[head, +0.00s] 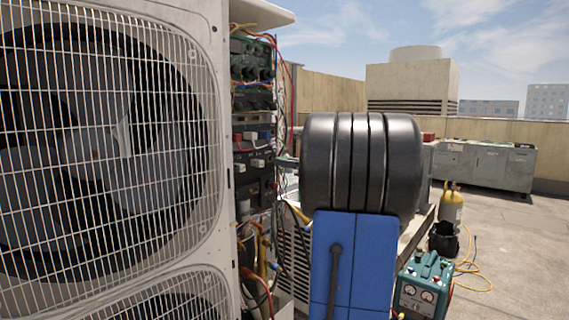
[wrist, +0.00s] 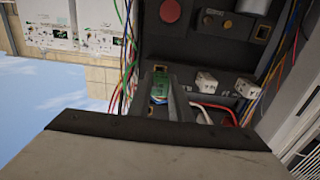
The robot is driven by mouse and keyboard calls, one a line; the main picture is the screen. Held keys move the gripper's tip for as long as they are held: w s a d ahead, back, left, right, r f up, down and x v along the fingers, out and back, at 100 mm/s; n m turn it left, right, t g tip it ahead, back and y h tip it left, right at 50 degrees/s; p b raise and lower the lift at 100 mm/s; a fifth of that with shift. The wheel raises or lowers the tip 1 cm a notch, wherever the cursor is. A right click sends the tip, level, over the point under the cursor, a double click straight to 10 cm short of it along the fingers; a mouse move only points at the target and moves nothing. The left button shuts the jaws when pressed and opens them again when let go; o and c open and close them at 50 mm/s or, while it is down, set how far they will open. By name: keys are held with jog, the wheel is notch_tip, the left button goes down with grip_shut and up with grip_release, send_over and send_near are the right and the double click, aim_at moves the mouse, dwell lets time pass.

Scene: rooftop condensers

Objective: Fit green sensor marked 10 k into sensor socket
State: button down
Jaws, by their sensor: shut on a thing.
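The green sensor (wrist: 160,85) is between the two fingers of my gripper (wrist: 162,92) in the wrist view. I cannot make out the sensor socket or tell whether the sensor touches the panel.
The open electrical bay (head: 254,150) is beside the large fan unit (head: 110,140). Loose coloured wires (wrist: 126,65) hang left of the sensor; red and white wires (wrist: 215,108) run to its right.

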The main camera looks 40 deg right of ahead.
jog(key=shift+w+a, duration=0.15)
jog(key=shift+w, duration=1.55)
dwell(1.6)
jog(key=c, duration=1.5)
grip_release()
jog(key=shift+c, duration=0.2)
jog(key=s+d, duration=0.1)
jog(key=s, duration=1.6)
jog(key=shift+s+d, duration=0.2)
